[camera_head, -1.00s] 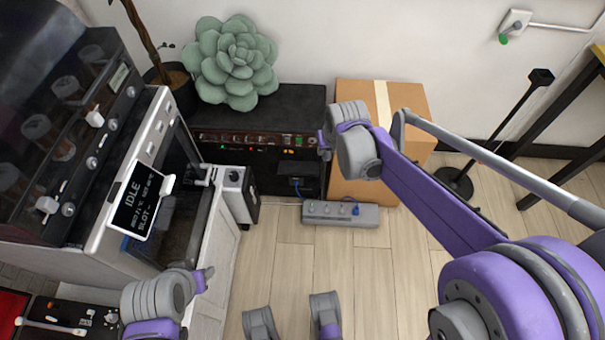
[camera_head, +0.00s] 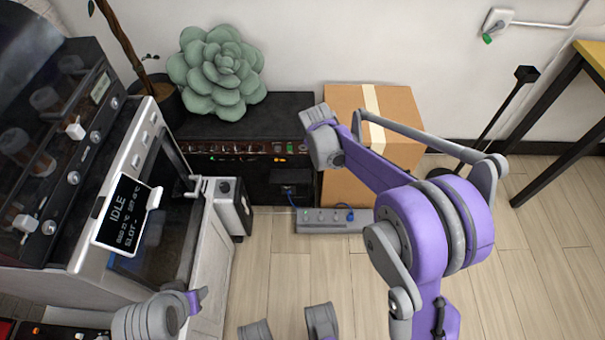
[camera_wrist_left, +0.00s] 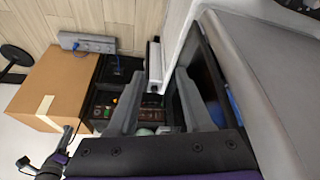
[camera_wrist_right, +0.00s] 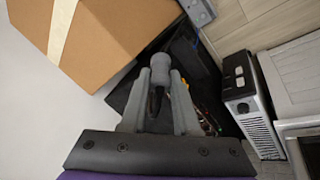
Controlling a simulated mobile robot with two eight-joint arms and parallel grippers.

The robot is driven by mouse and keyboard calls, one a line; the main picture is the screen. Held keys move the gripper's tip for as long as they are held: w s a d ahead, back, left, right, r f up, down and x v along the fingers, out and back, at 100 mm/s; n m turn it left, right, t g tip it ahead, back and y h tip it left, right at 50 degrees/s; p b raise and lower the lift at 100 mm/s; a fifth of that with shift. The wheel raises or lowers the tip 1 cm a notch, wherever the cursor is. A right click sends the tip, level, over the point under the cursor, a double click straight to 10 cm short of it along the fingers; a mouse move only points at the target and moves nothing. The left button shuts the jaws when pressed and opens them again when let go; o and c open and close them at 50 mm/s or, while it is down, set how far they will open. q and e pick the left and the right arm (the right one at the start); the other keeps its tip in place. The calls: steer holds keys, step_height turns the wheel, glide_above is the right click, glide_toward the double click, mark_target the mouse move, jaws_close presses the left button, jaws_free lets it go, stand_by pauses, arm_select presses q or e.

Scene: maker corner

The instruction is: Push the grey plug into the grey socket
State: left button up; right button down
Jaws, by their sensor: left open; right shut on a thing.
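My right gripper (camera_wrist_right: 160,84) is shut on the grey plug (camera_wrist_right: 159,64), which shows between its fingertips in the right wrist view. In the head view my right gripper (camera_head: 321,138) is in front of the black amplifier-like box and the cardboard box, and the plug is hidden there. A grey power strip (camera_head: 310,228) with several outlets lies on the floor below. A blue plug (camera_head: 350,215) is at its right end. I cannot tell which outlet is the grey socket. My left gripper (camera_wrist_left: 160,100) is open and empty beside the machine at the left.
A cardboard box (camera_head: 395,110) stands right of the black box (camera_head: 265,125), with a succulent (camera_head: 218,72) on or behind it. A wall outlet (camera_head: 497,20) holds a green plug. A machine (camera_head: 110,190) stands at the left. The floor in front of the strip is clear.

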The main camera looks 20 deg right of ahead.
steer(key=w+f+n+t+h+b, duration=0.2)
steer(key=w+f+n+t, duration=0.35)
steer(key=f+n, duration=0.4)
arm_select(q)
steer(key=f, duration=0.2)
steer(key=f+b, duration=0.2)
steer(key=f, duration=0.1)
steer(key=shift+w+f, duration=0.3)
arm_select(e)
steer(key=s+a+f+n+t+y, duration=0.2)
steer(key=a+f+n+t+y, duration=0.2)
steer(key=f+n+t+y, duration=0.1)
step_height(320, 180, down, 2)
steer(key=n+t, duration=0.1)
steer(key=n, duration=0.2)
steer(key=shift+a+t+y, duration=0.25)
steer(key=shift+t+y, duration=0.1)
steer(key=shift+y, duration=0.05)
arm_select(q)
steer(key=shift+w, duration=0.1)
arm_select(e)
steer(key=shift+w, duration=0.1)
